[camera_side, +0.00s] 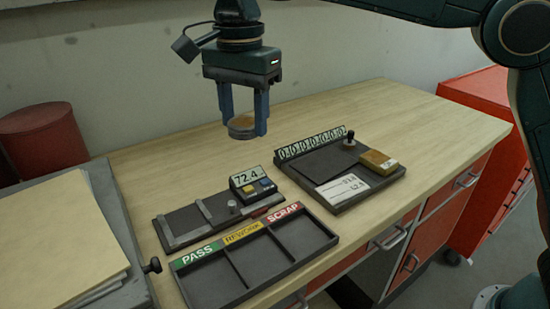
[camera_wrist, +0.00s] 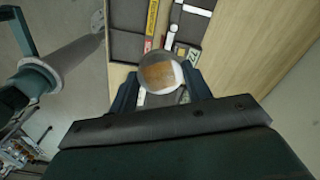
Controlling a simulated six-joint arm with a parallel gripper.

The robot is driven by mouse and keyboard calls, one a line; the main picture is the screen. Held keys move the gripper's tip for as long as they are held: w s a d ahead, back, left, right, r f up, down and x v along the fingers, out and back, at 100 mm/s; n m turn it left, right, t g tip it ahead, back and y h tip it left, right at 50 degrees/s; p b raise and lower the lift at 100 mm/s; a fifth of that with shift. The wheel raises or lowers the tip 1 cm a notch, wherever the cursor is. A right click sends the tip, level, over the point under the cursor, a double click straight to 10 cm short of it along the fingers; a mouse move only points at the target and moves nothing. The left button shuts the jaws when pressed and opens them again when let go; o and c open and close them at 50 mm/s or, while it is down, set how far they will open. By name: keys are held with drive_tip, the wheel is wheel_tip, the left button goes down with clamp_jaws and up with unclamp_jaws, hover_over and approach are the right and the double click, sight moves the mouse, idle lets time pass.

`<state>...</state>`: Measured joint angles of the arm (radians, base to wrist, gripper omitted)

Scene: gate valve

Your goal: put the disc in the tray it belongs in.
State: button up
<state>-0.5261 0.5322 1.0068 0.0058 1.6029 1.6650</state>
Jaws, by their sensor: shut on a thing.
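My gripper (camera_side: 243,122) is shut on the disc (camera_side: 242,130), a round metal piece with a brownish top. It holds the disc in the air above the bench, behind the gauge. In the wrist view the disc (camera_wrist: 161,73) sits between my fingertips (camera_wrist: 160,88), with a tan patch on a pale rim. The sorting tray (camera_side: 275,235) lies at the bench's front edge, with three compartments labelled PASS (green), REWORK (yellow) and SCRAP (red). All three compartments look empty. The gauge (camera_side: 252,186) reads 72.4 and stands on a dark measuring fixture (camera_side: 183,220).
A dark board (camera_side: 320,165) at right holds a row of number tiles, a white card (camera_side: 342,188), a stamp (camera_side: 350,139) and a tan block (camera_side: 379,161). Folders (camera_side: 60,240) and a red canister (camera_side: 42,140) are at left. The bench's back right is clear.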

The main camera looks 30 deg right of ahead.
drive_tip(key=s+a+n, duration=0.3)
drive_tip(key=s+a, duration=0.5)
drive_tip(key=a, duration=0.4)
drive_tip(key=shift+s+a+f, duration=0.3)
drive_tip(key=shift+s+f, duration=0.05)
drive_tip(key=shift+f, duration=0.1)
drive_tip(key=shift+f, duration=0.15)
hover_over(213, 286)
wheel_tip(213, 286, down, 15)
drive_tip(key=shift+f, duration=0.2)
drive_tip(key=shift+f, duration=0.1)
drive_tip(key=shift+f, duration=2.05)
drive_tip(key=o, duration=1.2)
drive_tip(key=shift+f, duration=0.15)
